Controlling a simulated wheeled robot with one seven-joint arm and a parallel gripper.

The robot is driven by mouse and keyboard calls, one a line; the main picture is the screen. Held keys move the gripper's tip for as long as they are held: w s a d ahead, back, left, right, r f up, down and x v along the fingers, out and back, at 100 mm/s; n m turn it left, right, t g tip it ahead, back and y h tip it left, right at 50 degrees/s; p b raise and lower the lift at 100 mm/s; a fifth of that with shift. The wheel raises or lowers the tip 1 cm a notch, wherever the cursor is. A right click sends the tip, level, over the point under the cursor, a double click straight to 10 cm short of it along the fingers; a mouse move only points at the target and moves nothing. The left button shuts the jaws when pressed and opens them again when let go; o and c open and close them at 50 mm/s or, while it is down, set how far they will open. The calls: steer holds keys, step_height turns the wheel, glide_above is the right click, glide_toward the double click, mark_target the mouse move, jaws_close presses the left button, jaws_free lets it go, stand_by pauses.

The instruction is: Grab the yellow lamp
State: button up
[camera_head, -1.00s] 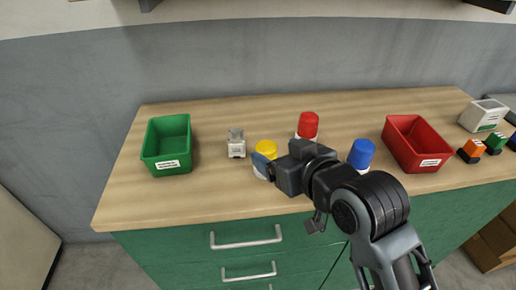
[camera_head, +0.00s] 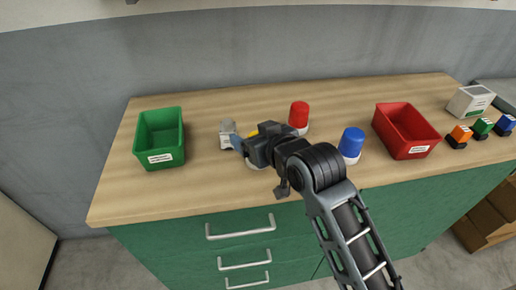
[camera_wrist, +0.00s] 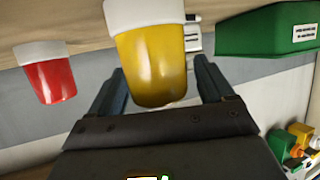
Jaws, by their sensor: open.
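The yellow lamp (camera_wrist: 152,62) has a yellow dome on a white base and appears upside down in the wrist view. In the head view the yellow lamp (camera_head: 252,134) is mostly hidden behind my gripper (camera_head: 243,146), with a bit of yellow and its white base showing. In the wrist view my gripper (camera_wrist: 160,72) is open, with one finger on each side of the dome. I see no clear contact between the fingers and the lamp.
A red lamp (camera_head: 299,114) and a blue lamp (camera_head: 351,142) stand to the right. A small grey-white device (camera_head: 227,133) is close to the left of my gripper. A green bin (camera_head: 160,138) stands at left, a red bin (camera_head: 407,131) at right. The front-left wooden worktop (camera_head: 130,198) is clear.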

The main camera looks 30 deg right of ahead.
steer(key=c, duration=1.1)
steer(key=shift+r, duration=0.1)
